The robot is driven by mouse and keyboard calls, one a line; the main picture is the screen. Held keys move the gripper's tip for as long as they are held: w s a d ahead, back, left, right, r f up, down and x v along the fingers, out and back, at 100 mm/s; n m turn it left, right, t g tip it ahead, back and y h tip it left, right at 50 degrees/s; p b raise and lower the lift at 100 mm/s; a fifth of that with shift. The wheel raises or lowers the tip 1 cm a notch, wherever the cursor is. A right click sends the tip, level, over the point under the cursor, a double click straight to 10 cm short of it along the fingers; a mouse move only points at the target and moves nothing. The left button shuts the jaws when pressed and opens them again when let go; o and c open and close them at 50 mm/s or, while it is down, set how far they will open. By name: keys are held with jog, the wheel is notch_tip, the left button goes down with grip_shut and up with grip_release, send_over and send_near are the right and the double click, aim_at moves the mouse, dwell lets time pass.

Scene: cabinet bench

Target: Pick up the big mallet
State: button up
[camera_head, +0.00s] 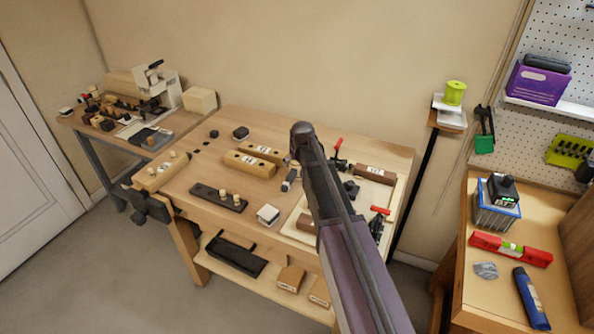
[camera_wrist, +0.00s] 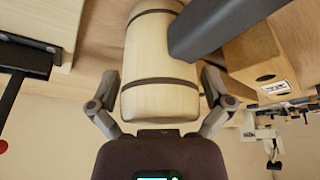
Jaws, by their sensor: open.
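The mallet head (camera_wrist: 160,45) fills the upper middle of the wrist view. It is a pale wooden barrel with two dark bands. My gripper (camera_wrist: 161,84) is open, with one finger on each side of the mallet head's near end. The fingers look apart from the wood, though contact at the tips is hard to judge. A dark grey bar (camera_wrist: 225,25) runs beside the head at upper right; I cannot tell whether it is the handle. In the head view my arm covers the middle of the workbench, and I cannot make out the mallet or my gripper there.
The workbench (camera_head: 225,145) holds wooden blocks (camera_head: 250,163), a dark peg block (camera_head: 218,198), a small white box (camera_head: 268,215) and a red-handled clamp (camera_head: 378,222). A side table (camera_head: 180,122) stands left, and a bench with a red level (camera_head: 510,250) stands right.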

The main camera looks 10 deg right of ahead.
jog(key=c, duration=1.1)
jog(key=shift+o, duration=0.2)
jog(key=shift+s, duration=0.1)
jog(key=shift+r, duration=0.15)
notch_tip(320, 180, up, 10)
jog(key=p, duration=1)
jog(key=o, duration=0.6)
jog(key=c, duration=0.7)
